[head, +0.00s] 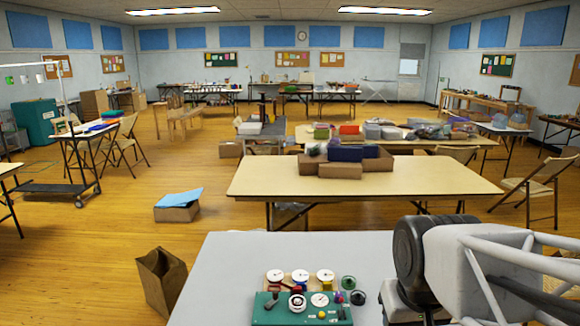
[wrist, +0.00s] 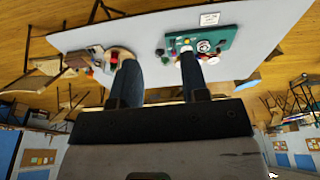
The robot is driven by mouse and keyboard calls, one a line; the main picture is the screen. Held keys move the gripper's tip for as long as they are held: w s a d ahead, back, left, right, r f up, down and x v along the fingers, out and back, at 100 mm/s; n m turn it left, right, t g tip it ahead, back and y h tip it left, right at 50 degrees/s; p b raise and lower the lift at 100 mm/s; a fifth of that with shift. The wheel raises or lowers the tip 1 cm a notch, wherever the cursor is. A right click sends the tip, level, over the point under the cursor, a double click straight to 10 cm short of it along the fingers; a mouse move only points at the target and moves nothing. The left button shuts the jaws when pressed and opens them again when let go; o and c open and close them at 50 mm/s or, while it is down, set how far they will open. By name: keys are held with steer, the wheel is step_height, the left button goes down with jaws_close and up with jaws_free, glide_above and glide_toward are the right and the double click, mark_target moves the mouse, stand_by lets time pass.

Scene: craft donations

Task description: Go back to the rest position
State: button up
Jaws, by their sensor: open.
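My gripper (wrist: 158,58) shows in the wrist view with its two dark fingers well apart and nothing between them. The grey table (wrist: 100,38) lies beyond the fingertips in that view, and the gripper appears clear of it. In the head view my arm fills the lower right, over the right part of the grey table (head: 225,270); the fingers cannot be made out there. A green board (head: 268,312) with dials and small coloured parts lies at the table's front; it also shows in the wrist view (wrist: 226,36).
A brown paper bag (head: 163,280) stands left of the table. A box with blue sheets (head: 178,205) is on the floor. A tan folding table (head: 270,182) with boxes stands behind. The grey table's middle and left back are bare.

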steer(key=shift+s, duration=1.65)
